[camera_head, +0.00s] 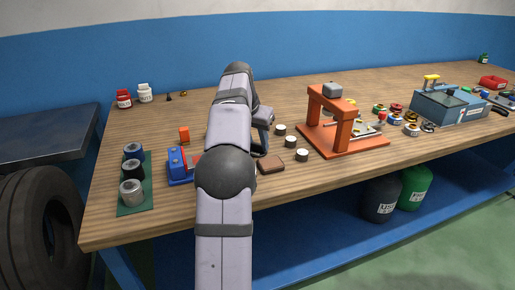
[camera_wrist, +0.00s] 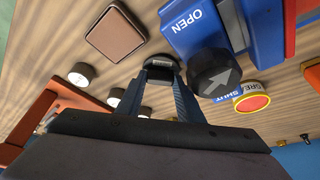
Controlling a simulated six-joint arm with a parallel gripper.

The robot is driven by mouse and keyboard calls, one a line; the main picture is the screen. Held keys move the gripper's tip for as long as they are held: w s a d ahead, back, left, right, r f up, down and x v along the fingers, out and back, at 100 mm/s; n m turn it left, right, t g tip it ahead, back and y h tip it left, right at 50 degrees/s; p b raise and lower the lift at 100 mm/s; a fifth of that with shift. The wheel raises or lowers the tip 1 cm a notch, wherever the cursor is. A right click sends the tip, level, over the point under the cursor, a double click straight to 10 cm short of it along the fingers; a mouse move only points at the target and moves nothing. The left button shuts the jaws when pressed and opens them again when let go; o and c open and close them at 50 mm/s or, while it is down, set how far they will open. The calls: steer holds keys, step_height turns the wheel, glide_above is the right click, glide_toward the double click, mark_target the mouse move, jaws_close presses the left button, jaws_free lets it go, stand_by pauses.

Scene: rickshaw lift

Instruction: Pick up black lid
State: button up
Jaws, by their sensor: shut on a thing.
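My gripper (camera_wrist: 160,78) points down over the wooden bench, its two fingers shut on a small dark piece (camera_wrist: 160,62) at their tips. I take it to be the black lid; only its dark rim and a paler inner face show between the fingers. In the head view my gripper (camera_head: 262,122) is partly hidden behind my own arm, and the lid cannot be made out there.
The blue vise (camera_head: 180,166) is left of my arm. A brown square pad (camera_head: 270,163) and several white-topped dark cylinders (camera_head: 290,141) are right of it. An orange press frame (camera_head: 330,118) stands further right. Three cans stand on a green mat (camera_head: 148,186).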

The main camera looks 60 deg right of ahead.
step_height(320, 180, up, 16)
steer(key=w+p, duration=0.2)
steer(key=p, duration=1.5)
steer(key=w+a+f+n+t+p, duration=0.1)
steer(key=w+a+f+n+p, duration=0.25)
steer(key=w+f+p, duration=0.95)
steer(key=w+d+r+n+t+y+p, duration=0.1)
steer(key=d+r+n+t+p, duration=0.1)
steer(key=d+r+n+p, duration=0.3)
steer(key=shift+w+d+r+n, duration=0.3)
steer(key=shift+d+r+n, duration=0.1)
steer(key=shift+r, duration=0.9)
